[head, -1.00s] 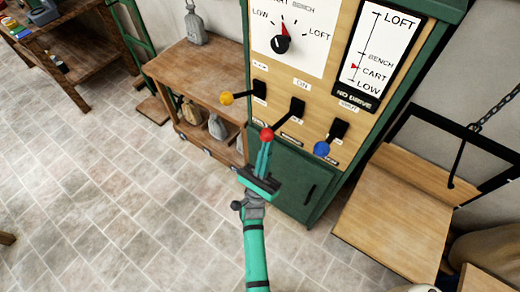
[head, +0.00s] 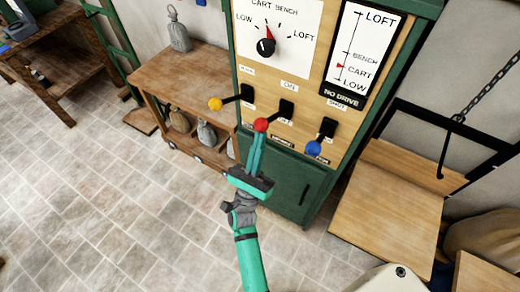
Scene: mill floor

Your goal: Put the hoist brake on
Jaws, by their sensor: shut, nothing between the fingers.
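A hoist control cabinet (head: 243,70) with a wooden face and green frame carries three levers. The left lever has a yellow knob (head: 215,104), the middle one a red knob (head: 261,124), the right one a blue knob (head: 313,148). The red lever points out and slightly down. The position scale (head: 366,45) has its red marker at CART, above "NO DRIVE".
A dial (head: 266,46) sits above the levers. A wooden bench (head: 185,75) with weights stands left of the cabinet. A wooden platform (head: 385,215) with a chain and hook (head: 457,120) is at the right. The tiled floor at left is clear.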

